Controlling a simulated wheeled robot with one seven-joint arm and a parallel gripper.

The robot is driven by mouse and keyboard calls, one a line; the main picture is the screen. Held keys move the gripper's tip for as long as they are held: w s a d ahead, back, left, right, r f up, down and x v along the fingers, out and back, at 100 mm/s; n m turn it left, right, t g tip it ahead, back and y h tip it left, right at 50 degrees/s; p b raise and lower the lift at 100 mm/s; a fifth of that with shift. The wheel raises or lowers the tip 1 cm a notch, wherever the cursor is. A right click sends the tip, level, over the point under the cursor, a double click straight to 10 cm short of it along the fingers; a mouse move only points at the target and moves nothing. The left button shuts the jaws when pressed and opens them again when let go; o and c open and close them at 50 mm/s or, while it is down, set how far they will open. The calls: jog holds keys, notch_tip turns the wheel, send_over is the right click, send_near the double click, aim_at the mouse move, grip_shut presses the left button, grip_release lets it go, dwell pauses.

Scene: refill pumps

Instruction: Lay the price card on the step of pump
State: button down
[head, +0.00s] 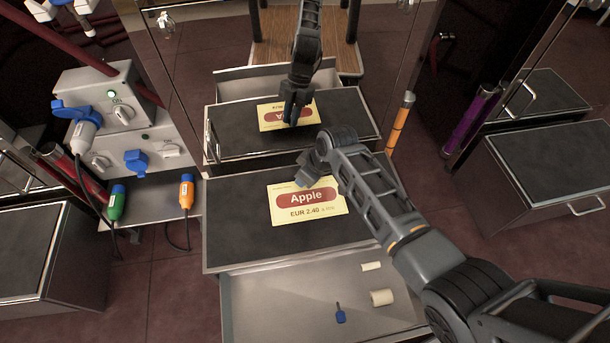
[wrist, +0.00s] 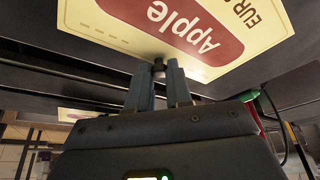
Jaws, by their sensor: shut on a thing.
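The price card (head: 306,204) is pale yellow, with "Apple" on a red band and "EUR 2.40" below it. It is over the dark top of the pump's step (head: 235,240). I cannot tell whether it touches the step. My gripper (head: 312,182) is shut on the card's far edge. In the wrist view the two fingers (wrist: 158,80) meet the card (wrist: 215,68), which fills the top of the picture. The shiny pump front (head: 175,60) behind the step mirrors the card and my arm.
Another step (head: 550,160) stands at right.

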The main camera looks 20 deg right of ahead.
aim_at(314, 189)
jog(key=shift+f+b, duration=0.6)
jog(key=shift+f, duration=0.3)
jog(key=c, duration=1)
grip_release()
jog(key=shift+o, duration=0.2)
jog(key=p+v, duration=0.4)
jog(key=v, duration=0.4)
jog(key=shift+f, duration=0.1)
